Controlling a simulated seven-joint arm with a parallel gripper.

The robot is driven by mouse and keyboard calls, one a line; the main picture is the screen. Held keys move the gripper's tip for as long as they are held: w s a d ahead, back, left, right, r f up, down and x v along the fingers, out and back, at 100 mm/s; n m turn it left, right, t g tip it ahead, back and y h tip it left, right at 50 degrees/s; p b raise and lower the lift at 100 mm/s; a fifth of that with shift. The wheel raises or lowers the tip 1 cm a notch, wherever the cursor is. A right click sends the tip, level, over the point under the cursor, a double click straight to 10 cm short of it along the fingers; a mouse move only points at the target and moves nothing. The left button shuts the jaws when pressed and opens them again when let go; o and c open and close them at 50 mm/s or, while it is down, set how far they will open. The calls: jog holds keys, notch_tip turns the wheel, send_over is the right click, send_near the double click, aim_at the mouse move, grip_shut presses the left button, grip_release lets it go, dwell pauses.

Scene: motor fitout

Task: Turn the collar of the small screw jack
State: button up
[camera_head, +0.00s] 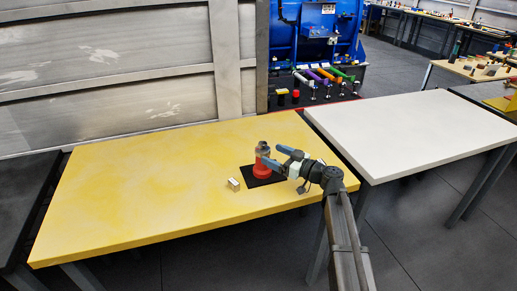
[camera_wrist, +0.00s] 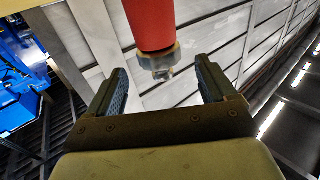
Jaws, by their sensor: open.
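The small screw jack has a red body (camera_head: 262,171) and a grey metal top, and it stands upright on a black mat (camera_head: 278,178) on the yellow table. In the wrist view its red body (camera_wrist: 149,22) comes in from the top edge, with the metal collar (camera_wrist: 159,58) at its end. My gripper (camera_head: 270,154) is right beside the jack's upper part, its blue fingers spread and pointing at it. In the wrist view the open fingers (camera_wrist: 160,76) stand either side of the collar's line, with gaps on both sides. The jack's base is out of the wrist view.
A small pale block (camera_head: 233,184) lies on the yellow table (camera_head: 130,190) left of the mat. The table's left part is clear. An empty white table (camera_head: 410,130) stands to the right. Behind are a blue machine (camera_head: 315,35) and a row of coloured tools (camera_head: 325,78).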

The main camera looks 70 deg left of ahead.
aim_at(259, 147)
jog(key=x, duration=0.7)
jog(key=shift+s+a, duration=0.2)
jog(key=c, duration=1)
jog(key=shift+o, duration=0.2)
jog(key=shift+t, duration=0.3)
jog(key=m+t+y, duration=0.2)
jog(key=m+t, duration=0.1)
jog(key=shift+w+t, duration=0.1)
jog(key=shift+t, duration=0.2)
jog(key=shift+w+a+m+t+y, duration=0.15)
jog(key=shift+m+t+y, duration=0.1)
jog(key=shift+m+t, duration=0.65)
jog(key=shift+w+d+m+t+y, duration=0.15)
jog(key=shift+m+t, duration=0.35)
jog(key=shift+t, duration=0.75)
jog(key=shift+w+a+m+t+y, duration=0.15)
jog(key=shift+m+t+y, duration=0.15)
jog(key=shift+m+t, duration=0.6)
jog(key=shift+t, duration=0.45)
